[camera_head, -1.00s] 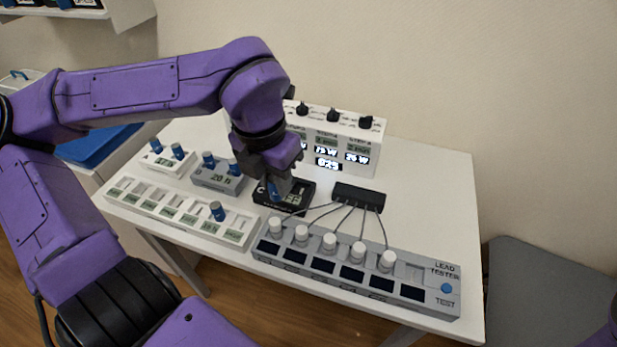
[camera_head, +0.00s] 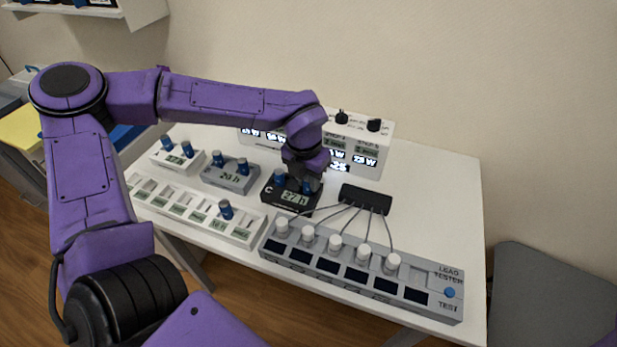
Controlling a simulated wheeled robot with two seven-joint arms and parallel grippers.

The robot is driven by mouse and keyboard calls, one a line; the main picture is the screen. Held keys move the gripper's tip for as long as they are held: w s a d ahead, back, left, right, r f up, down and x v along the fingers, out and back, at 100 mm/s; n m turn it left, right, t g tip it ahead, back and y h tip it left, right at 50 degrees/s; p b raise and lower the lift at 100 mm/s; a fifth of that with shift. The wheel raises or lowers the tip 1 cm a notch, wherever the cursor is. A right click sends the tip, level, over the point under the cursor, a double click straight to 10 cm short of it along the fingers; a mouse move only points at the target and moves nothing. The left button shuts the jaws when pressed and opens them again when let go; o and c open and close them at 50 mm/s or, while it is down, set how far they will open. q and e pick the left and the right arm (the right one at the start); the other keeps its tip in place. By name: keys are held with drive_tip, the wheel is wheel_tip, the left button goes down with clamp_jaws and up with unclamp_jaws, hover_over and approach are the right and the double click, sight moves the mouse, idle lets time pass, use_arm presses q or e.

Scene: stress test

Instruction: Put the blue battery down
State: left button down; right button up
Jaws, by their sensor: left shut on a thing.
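My left gripper (camera_head: 309,178) reaches down over the black device (camera_head: 289,197) marked C, whose display reads about 27 h. It is shut on a blue battery (camera_head: 309,187) at the right of that device; the fingers partly hide it, and I cannot tell how deep it sits. Another blue battery (camera_head: 280,177) stands upright at the left of the same device. My right gripper is out of view.
A grey device (camera_head: 231,178) and a white device (camera_head: 178,160), both with blue batteries, stand to the left. A white slotted tray (camera_head: 190,211) holds one blue battery. The lead tester (camera_head: 360,272) is in front, with a black cable box (camera_head: 366,199) behind it.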

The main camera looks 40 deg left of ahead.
use_arm(q)
drive_tip(key=shift+f, duration=0.2)
drive_tip(key=c, duration=0.9)
unclamp_jaws()
drive_tip(key=r, duration=0.4)
drive_tip(key=s+r, duration=0.1)
drive_tip(key=r, duration=0.7)
drive_tip(key=shift+s+r, duration=0.25)
drive_tip(key=shift+f, duration=0.1)
